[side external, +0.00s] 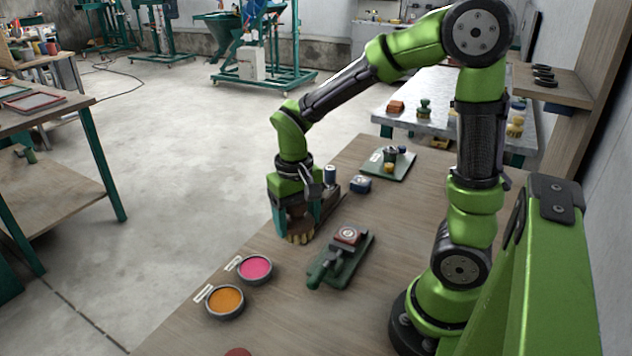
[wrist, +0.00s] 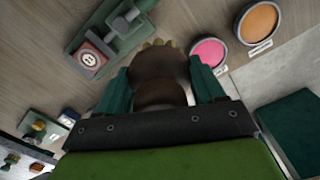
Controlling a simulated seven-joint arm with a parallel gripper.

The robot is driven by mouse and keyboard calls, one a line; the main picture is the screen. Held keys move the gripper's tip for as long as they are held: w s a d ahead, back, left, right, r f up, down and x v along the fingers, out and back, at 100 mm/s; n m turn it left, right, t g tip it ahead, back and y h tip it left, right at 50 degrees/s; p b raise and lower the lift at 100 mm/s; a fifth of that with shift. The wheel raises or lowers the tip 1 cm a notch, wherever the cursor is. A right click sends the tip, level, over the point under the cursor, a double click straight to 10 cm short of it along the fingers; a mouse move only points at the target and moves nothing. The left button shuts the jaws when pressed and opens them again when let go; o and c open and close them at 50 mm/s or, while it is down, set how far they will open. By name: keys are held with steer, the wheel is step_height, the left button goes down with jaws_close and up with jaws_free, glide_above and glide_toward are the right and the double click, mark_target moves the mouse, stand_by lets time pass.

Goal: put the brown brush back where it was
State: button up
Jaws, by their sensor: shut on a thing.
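My gripper (side external: 299,214) is shut on the brown brush (side external: 298,222), near the left edge of the wooden table (side external: 290,268). The brush points down with its pale yellow bristles just at or above the tabletop; I cannot tell whether they touch it. In the wrist view, the brown brush (wrist: 158,72) sits between the two teal fingers of my gripper (wrist: 160,82), with the bristle tips showing beyond it. The fingers hide part of its sides. No marked place for the brush is clearly visible.
A bowl of pink powder (side external: 255,268) and one of orange powder (side external: 225,299) stand in front. A green board (side external: 351,268) with a green-handled tool and a red-topped block lies to the right.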

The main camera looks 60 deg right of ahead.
steer(key=a+f+n, duration=0.1)
steer(key=a+n, duration=0.2)
steer(key=a, duration=0.6)
steer(key=f, duration=0.5)
steer(key=shift+w+f, duration=0.2)
steer(key=shift+w, duration=0.2)
steer(key=shift+f, duration=2.15)
steer(key=shift+f, duration=0.15)
steer(key=o, duration=1)
